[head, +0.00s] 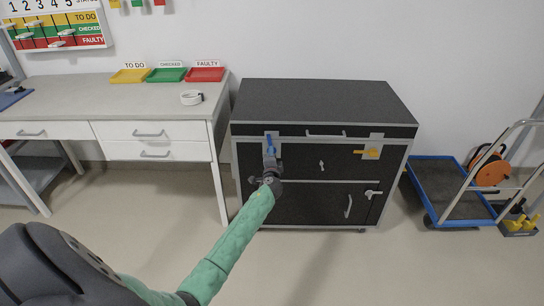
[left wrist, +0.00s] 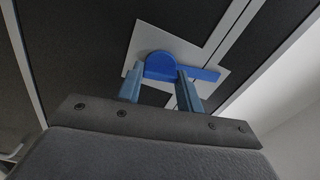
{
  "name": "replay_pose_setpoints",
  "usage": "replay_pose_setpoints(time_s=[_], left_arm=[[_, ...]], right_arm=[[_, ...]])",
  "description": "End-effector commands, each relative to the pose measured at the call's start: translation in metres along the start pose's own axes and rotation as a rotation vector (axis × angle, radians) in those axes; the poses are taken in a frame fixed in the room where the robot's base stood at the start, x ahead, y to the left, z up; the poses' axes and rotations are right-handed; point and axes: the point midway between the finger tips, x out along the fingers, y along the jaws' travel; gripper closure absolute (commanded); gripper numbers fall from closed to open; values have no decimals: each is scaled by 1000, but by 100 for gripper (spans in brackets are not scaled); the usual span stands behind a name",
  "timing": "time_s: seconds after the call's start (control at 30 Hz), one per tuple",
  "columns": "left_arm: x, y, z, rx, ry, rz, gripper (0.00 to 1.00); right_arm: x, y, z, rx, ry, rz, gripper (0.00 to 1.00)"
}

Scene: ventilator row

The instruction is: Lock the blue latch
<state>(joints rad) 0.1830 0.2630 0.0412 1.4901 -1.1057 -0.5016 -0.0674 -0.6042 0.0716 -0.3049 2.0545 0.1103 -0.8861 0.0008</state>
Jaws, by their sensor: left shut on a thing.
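The blue latch (head: 268,140) sits on a pale plate at the upper left of the dark cabinet's front. In the head view its bar looks upright. In the left wrist view the blue latch (left wrist: 207,74) shows a round hub with a flat bar reaching to the right. My left gripper (head: 270,157) is at the latch, its arm coming up from below. In the left wrist view the left gripper (left wrist: 160,74) has one finger on each side of the hub, shut on it. The fingers hide part of the latch. My right gripper is not in view.
The dark cabinet (head: 320,100) also carries a yellow latch (head: 367,152) and a white latch (head: 373,193). A desk (head: 110,100) with coloured trays stands to the left. A blue cart (head: 433,172) stands to the right. The floor before the cabinet is clear.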

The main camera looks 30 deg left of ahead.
Motion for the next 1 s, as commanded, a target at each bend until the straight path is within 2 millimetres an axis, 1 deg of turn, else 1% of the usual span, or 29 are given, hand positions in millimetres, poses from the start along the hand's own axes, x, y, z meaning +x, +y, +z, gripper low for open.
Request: replay_pose_setpoints(time_s=[0.13, 0.4, 0.93, 0.97, 1.0], left_arm=[[0, 1, -1, 84, 1, 1, 100], [-1, 2, -1, 171, 2, 1, 100], [-1, 2, -1, 191, 3, 1, 100], [-1, 2, -1, 191, 3, 1, 58], [-1, 2, -1, 191, 3, 1, 50]], right_arm=[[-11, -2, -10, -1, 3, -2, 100], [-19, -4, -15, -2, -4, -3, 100], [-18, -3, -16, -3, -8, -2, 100], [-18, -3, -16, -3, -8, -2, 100], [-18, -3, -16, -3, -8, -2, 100]])
